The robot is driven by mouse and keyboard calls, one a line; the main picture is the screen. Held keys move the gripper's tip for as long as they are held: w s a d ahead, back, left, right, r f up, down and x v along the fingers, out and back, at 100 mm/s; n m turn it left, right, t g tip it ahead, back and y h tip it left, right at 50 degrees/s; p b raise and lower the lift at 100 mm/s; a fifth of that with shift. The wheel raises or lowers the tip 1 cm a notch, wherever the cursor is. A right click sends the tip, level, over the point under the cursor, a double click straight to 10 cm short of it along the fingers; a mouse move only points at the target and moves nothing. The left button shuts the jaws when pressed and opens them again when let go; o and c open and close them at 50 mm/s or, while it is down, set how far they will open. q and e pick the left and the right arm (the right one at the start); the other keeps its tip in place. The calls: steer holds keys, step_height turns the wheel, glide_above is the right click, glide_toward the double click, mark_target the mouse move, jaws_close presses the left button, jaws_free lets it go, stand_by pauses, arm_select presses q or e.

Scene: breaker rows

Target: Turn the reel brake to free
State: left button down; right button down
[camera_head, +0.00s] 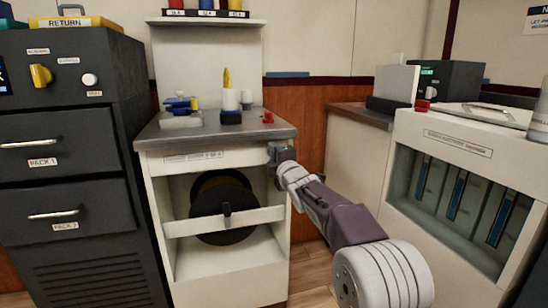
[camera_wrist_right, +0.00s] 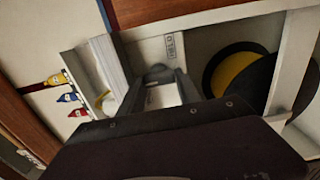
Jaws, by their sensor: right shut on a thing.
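The black cable reel (camera_head: 222,208) sits in the open white cabinet (camera_head: 160,240), behind a crossbar; its yellow hub also shows in the right wrist view (camera_wrist_right: 237,74). My right gripper (camera_head: 277,156) is at the cabinet's upper right front, just below the worktop. In the right wrist view it (camera_wrist_right: 160,85) is shut on a small dark grey piece (camera_wrist_right: 157,72), which looks like the reel brake handle and is mostly hidden by the fingers. A label reading HELD (camera_wrist_right: 174,45) is next to it. How the brake is turned is hard to tell. My left gripper is not in view.
The grey worktop (camera_head: 215,134) above holds small blue, white and yellow items and a red piece (camera_head: 267,117). A dark drawer cabinet (camera_head: 70,180) stands at the left. A white unit with blue-striped slots (camera_head: 460,150) stands at the right.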

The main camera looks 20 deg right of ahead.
steer(key=shift+f, duration=0.1)
steer(key=c, duration=0.8)
jaws_free()
steer(key=shift+c, duration=0.2)
